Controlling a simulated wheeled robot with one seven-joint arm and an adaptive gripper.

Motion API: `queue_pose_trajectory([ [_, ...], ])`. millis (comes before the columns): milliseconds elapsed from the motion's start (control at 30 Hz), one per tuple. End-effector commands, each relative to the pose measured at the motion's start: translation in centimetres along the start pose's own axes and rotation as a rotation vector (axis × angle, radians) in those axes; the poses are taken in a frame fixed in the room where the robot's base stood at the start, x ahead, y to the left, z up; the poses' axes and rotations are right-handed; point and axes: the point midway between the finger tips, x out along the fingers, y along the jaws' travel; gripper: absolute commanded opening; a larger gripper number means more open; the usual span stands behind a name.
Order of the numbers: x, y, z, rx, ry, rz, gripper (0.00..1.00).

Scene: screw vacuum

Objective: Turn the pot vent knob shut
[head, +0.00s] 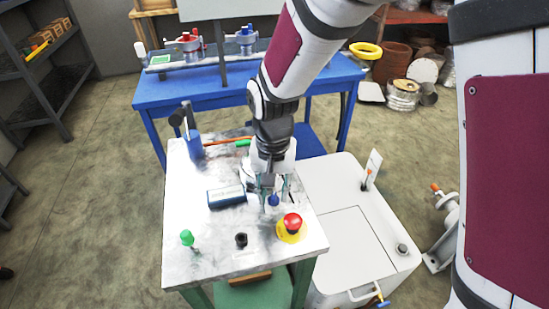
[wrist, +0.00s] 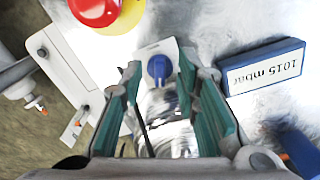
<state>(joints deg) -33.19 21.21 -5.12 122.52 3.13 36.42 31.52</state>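A small blue knob (wrist: 159,67) sits on a white plate in the wrist view, with a clear, shiny rounded body (wrist: 168,125) beside it. I see no label that names it as the pot vent knob. The blue knob also shows in the head view (head: 273,200), just below my gripper. My gripper (wrist: 160,78) is open, with one teal-padded finger on each side of the knob in the picture. No contact between fingers and knob is visible. In the head view my wrist hides much of the area behind the knob.
A red button on a yellow base (head: 291,230) stands close by, front right. A display box (wrist: 262,67) reads 1015 mbar. A green knob (head: 187,238) and a black knob (head: 241,240) stand at the metal table's front. A white cabinet (head: 350,245) is at the right.

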Motion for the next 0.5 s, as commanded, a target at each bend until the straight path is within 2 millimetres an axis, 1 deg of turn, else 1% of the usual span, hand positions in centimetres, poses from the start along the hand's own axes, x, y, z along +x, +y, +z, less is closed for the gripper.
queue_pose_trajectory([
  [33,0.49,0.01,0.01,0.000,-0.001,0.001,0.29],
  [100,0.80,0.00,0.01,0.000,0.000,0.000,0.29],
  [400,0.97,0.01,0.02,0.000,0.000,0.000,0.29],
  [433,0.97,0.01,0.02,0.000,0.000,0.000,0.27],
  [467,0.97,0.00,0.02,0.000,0.000,0.000,0.20],
  [500,0.96,0.01,0.02,0.000,0.000,0.000,0.11],
])
